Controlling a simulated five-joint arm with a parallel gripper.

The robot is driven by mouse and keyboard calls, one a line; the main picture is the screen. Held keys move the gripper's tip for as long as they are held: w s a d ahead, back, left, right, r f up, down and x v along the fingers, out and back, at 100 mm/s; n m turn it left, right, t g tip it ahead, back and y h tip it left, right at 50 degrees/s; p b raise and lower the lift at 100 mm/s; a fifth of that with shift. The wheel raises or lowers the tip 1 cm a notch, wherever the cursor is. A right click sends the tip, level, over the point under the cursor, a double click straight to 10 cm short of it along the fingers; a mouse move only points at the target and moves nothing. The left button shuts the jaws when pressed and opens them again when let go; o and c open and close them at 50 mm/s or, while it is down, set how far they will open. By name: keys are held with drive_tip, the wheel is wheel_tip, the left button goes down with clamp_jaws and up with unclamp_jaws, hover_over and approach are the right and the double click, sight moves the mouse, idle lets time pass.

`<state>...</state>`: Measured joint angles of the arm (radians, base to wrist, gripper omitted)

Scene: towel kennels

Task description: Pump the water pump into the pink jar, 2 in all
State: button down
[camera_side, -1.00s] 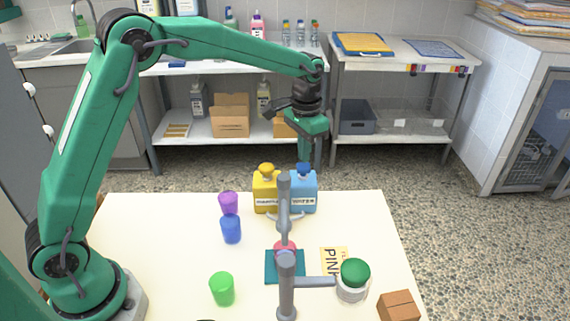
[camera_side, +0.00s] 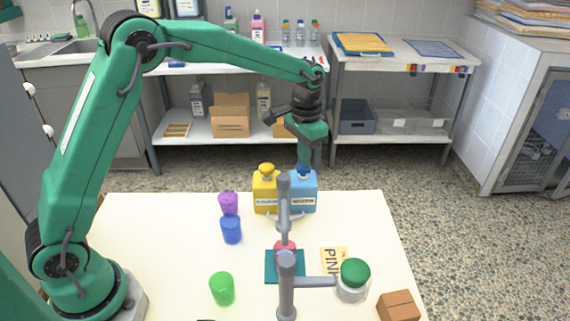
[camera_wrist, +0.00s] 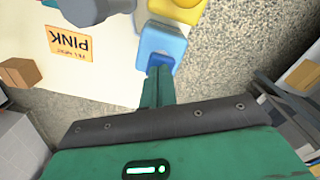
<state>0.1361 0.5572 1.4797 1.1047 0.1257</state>
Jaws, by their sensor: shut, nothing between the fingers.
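The blue water pump (camera_side: 303,196) stands upright at the back of the white table, with a dark blue head; its blue body also shows in the wrist view (camera_wrist: 160,45). My gripper (camera_side: 304,164) is shut and empty, pointing down with its tips at the top of the pump head. Whether the head is pressed down I cannot tell. In the wrist view, my fingertips (camera_wrist: 159,74) overlap the near side of the blue pump. The pink jar (camera_side: 285,246) sits on a teal mat (camera_side: 271,275), partly hidden behind a grey post.
A yellow pump bottle (camera_side: 265,192) stands close left of the blue one. Grey posts (camera_side: 285,200) rise in front. Purple (camera_side: 228,202), blue (camera_side: 231,231) and green (camera_side: 222,289) cups are left. A PINK card (camera_side: 333,261), green dome (camera_side: 355,272) and brown block (camera_side: 399,307) are right.

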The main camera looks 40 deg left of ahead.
drive_tip(key=shift+f, duration=0.75)
drive_tip(key=shift+r, duration=1.5)
drive_tip(key=shift+r, duration=0.1)
wheel_tip(320, 180, up, 6)
drive_tip(key=shift+f, duration=0.1)
idle(0.8)
